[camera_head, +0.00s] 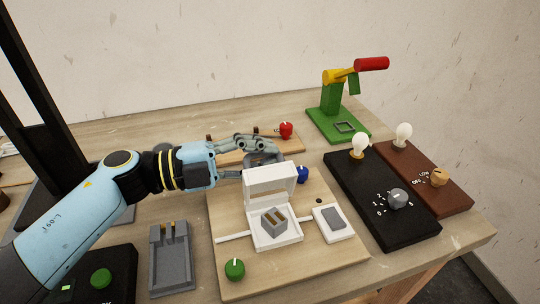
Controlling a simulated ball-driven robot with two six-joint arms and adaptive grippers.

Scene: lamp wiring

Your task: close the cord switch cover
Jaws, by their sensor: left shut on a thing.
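The white cord switch box (290,240) sits on a light wooden board, with a small grey two-slot part (273,221) inside it. Its hinged white cover (271,181) stands raised at the back, so the box is open. My left gripper (258,160) reaches in from the left, behind and at the top of the cover. It is shut on the cover, though the exact contact is partly hidden. White cord stubs leave the box on both sides. My right gripper is not in view.
A white plate with a grey rocker (334,218) is right of the box. Green (235,269), blue (302,174) and red (286,130) knobs are around it. A grey holder (171,257) stands left. Black (381,200) and brown (425,177) bulb boards and a green stand (338,123) are right.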

